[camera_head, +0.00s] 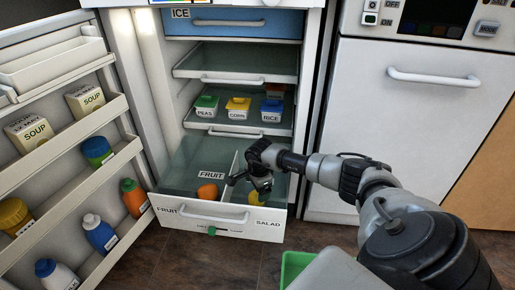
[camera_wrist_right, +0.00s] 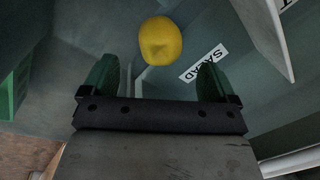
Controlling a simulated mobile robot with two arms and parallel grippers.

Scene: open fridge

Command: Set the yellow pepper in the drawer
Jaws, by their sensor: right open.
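The yellow pepper (camera_head: 256,197) lies on the floor of the right compartment of the open bottom drawer (camera_head: 215,219), the side labelled SALAD. In the right wrist view the yellow pepper (camera_wrist_right: 161,41) shows whole, just beyond the fingertips and apart from them. My right gripper (camera_head: 255,182) hangs over that compartment, pointing down, and partly hides the pepper in the head view. In the wrist view its two green fingers (camera_wrist_right: 157,75) are wide apart with nothing between them. My left gripper is not in view.
An orange item (camera_head: 207,191) lies in the drawer's left FRUIT compartment, past a thin divider. Labelled tubs (camera_head: 238,108) stand on the shelf above. The open fridge door (camera_head: 62,150) with cartons and bottles is at left. A green container (camera_head: 294,266) is at the front.

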